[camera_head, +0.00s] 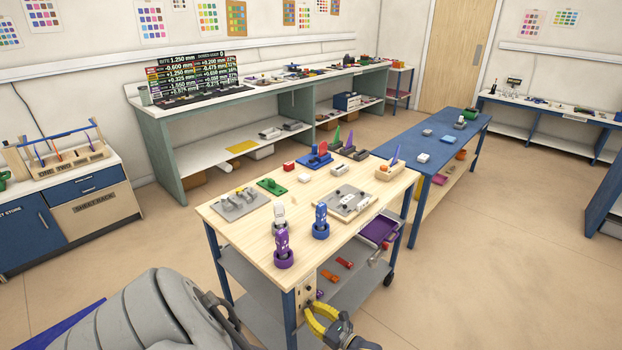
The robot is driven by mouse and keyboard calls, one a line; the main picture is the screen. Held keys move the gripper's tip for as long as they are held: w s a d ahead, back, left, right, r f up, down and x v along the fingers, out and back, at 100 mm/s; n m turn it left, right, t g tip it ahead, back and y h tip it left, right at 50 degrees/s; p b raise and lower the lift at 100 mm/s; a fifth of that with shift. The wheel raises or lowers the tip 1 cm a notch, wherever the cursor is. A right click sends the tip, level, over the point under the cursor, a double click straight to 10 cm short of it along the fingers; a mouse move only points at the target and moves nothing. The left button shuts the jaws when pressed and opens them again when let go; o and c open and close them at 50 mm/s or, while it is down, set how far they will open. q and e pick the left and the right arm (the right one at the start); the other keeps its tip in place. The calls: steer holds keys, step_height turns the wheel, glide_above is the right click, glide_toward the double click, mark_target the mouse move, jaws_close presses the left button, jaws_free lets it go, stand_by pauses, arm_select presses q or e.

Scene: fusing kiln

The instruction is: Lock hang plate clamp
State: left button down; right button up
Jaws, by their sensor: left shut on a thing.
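A yellow clamp (316,325) with curved arms is at the bottom centre, just below a pale hang plate (305,297) with dark holes on the work table's near corner. My left gripper (334,330) is at the bottom edge, shut on the clamp at its right side. The clamp's upper end is close to the plate's lower part; I cannot tell whether they touch or whether the clamp is locked. The lower part of the gripper is cut off by the frame. My right gripper is not in view.
The work table (245,225) holds purple, white and blue upright tools near its front, a grey plate fixture (345,202) and a grey tray (239,203). Red pieces lie on its lower shelf. A blue table (440,147) stands behind at right.

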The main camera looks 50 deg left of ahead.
arm_select(q)
steer(key=c, duration=1.4)
jaws_free()
steer(key=shift+o, duration=0.2)
steer(key=w+d, duration=0.1)
steer(key=d, duration=1.1)
steer(key=shift+w, duration=0.25)
steer(key=shift+a, duration=0.1)
